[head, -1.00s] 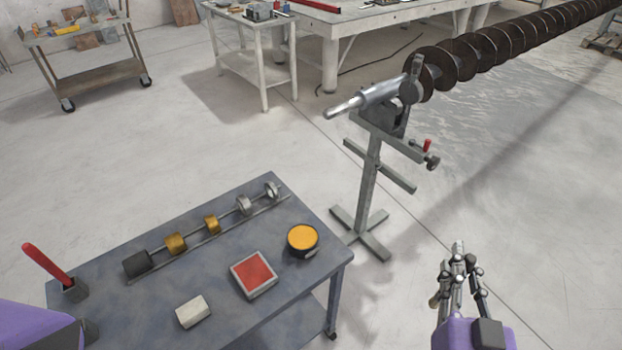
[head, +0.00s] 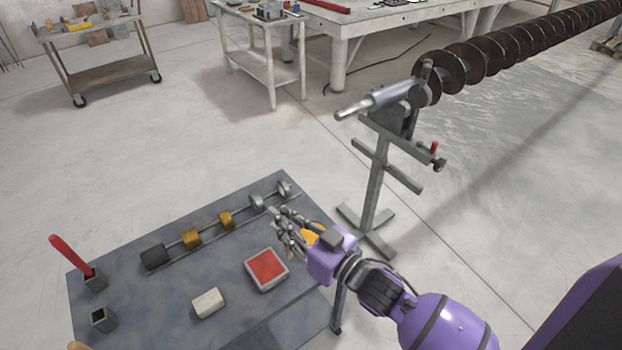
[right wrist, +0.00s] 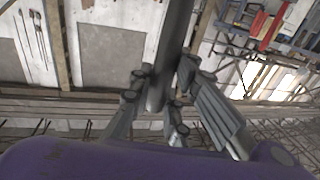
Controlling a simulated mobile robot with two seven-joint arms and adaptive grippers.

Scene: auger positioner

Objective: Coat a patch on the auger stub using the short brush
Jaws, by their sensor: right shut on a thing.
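The auger stub (head: 366,104) is the bare metal shaft end at the near end of the dark auger, resting on a stand. My right gripper (head: 278,222) is over the right part of the grey table, by the orange-topped tin (head: 313,235), which it partly covers. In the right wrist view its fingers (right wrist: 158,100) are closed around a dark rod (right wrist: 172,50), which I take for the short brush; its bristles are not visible. The gripper is well apart from the stub. My left gripper is out of view.
The table holds a red pad in a tray (head: 266,270), a pale block (head: 208,303), a rod with several collars (head: 191,237), a red-handled tool (head: 71,255) in a holder and an empty holder (head: 103,319). The auger stand (head: 373,190) stands beyond the table, with clear floor around it.

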